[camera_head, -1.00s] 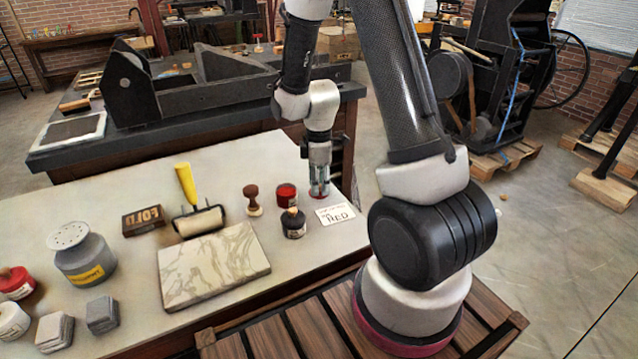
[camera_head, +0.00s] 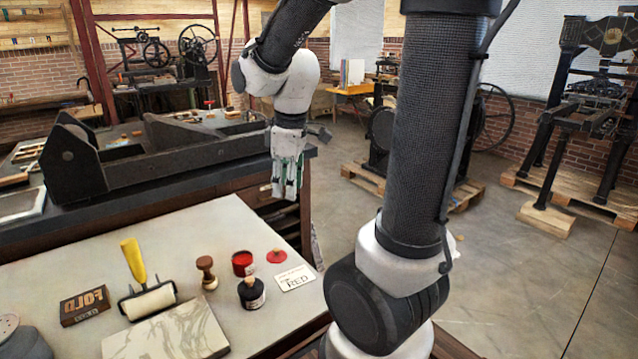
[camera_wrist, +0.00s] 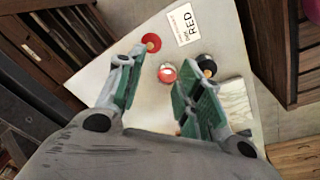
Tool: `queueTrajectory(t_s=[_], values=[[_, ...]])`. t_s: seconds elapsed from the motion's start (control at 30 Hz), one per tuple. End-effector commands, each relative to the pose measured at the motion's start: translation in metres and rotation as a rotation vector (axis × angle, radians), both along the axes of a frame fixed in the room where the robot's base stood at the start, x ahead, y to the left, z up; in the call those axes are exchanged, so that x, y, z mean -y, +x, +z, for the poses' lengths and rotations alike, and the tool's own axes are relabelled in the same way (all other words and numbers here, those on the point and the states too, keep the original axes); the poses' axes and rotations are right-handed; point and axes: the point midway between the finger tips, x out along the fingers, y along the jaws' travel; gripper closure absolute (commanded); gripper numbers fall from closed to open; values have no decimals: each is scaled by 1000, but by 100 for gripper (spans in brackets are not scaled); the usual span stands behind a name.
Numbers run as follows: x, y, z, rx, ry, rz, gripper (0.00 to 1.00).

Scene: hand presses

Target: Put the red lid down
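The red lid (camera_head: 277,256) lies flat on the pale tabletop, right of the open red ink jar (camera_head: 243,263) and just behind the white RED card (camera_head: 295,278). My gripper (camera_head: 287,190) hangs above and behind the lid, clear of the table. Its green-padded fingers are spread with nothing between them, and it does not touch the lid.
A black jar (camera_head: 251,294), a wooden stamp (camera_head: 207,272), a yellow-handled roller (camera_head: 148,300) and a FOLD block (camera_head: 84,306) stand on the table. A marble slab (camera_head: 170,335) is in front. A dark bench with black machinery (camera_head: 170,150) stands behind.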

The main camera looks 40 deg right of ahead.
Motion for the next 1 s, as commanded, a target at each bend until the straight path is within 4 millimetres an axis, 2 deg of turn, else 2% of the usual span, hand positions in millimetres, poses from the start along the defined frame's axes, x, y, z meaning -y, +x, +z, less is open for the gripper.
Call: queueTrajectory(t_s=[0.03, 0.13, 0.3, 0.4, 0.57, 1.0], values=[[1, -20, 19, 43, 15, -91, 64], [4, -59, 43, 105, 59, -292, 64], [6, -111, 60, 183, 134, -556, 64], [7, -128, 63, 207, 165, -649, 64], [7, -137, 64, 220, 184, -705, 64], [7, -137, 64, 219, 183, -704, 64]])
